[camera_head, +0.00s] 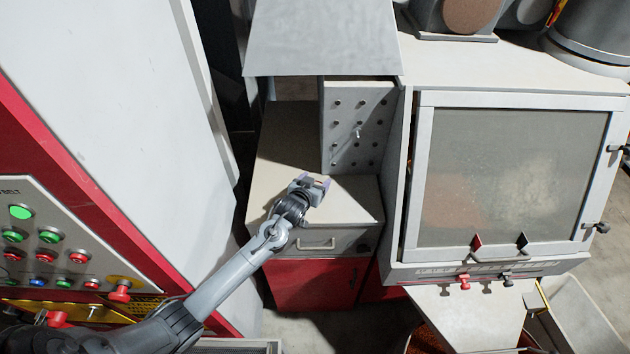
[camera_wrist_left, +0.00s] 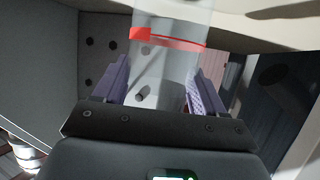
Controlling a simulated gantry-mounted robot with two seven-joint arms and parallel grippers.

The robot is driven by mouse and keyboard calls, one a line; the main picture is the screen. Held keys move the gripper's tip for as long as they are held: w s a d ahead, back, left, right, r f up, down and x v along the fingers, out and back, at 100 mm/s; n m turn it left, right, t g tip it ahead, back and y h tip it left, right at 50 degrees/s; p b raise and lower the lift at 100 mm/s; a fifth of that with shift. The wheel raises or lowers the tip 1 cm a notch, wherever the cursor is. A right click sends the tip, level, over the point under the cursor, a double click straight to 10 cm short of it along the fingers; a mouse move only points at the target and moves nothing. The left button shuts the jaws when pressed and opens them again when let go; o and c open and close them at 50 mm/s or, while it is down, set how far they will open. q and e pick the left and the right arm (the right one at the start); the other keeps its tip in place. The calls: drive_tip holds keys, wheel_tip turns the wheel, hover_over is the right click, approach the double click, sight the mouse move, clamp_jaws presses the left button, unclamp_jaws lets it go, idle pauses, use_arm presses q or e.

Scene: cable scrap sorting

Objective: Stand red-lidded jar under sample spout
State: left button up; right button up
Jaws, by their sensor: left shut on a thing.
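My left gripper (camera_head: 314,184) is above the pale cabinet top, in front of the perforated grey panel. In the left wrist view its purple-grey fingers (camera_wrist_left: 163,88) are shut on a clear jar (camera_wrist_left: 172,65), one finger on each side. The jar's red lid (camera_wrist_left: 168,39) shows as a band across the clear body, slightly slanted in the picture. In the head view the jar is mostly hidden by the gripper. I cannot tell whether it touches the cabinet top. A small metal peg (camera_head: 358,132) sticks out of the panel; I cannot tell whether it is the spout.
The grey panel (camera_head: 343,155) rises behind the cabinet top (camera_head: 350,198), under a sloping metal hood (camera_head: 322,38). A glazed cabinet (camera_head: 424,170) stands close on the right. A red and white machine with push-buttons (camera_head: 48,237) stands left. Bare cabinet top lies right of the gripper.

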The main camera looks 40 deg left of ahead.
use_arm(q)
drive_tip(key=shift+f, duration=0.15)
drive_tip(key=o, duration=1)
use_arm(e)
drive_tip(key=shift+a, duration=0.1)
use_arm(q)
drive_tip(key=shift+o, duration=0.2)
drive_tip(key=shift+r, duration=0.2)
drive_tip(key=v, duration=1.1)
use_arm(e)
drive_tip(key=shift+f+b, duration=0.45)
drive_tip(key=o, duration=0.6)
drive_tip(key=shift+o, duration=1)
use_arm(q)
drive_tip(key=s+d+f+m+g+h, duration=0.1)
drive_tip(key=s+d+f+m+g, duration=0.1)
drive_tip(key=s+d, duration=0.3)
drive_tip(key=s+d+f+m+g+h, duration=0.1)
drive_tip(key=s+d+g, duration=0.3)
drive_tip(key=s, duration=0.9)
drive_tip(key=s+d+f+m+g+h, duration=0.2)
drive_tip(key=s+d, duration=0.4)
drive_tip(key=s, duration=0.3)
drive_tip(key=shift+d+f+m+g, duration=0.3)
drive_tip(key=shift+f+g, duration=0.3)
drive_tip(key=shift+f, duration=0.25)
use_arm(e)
drive_tip(key=shift+o, duration=1.1)
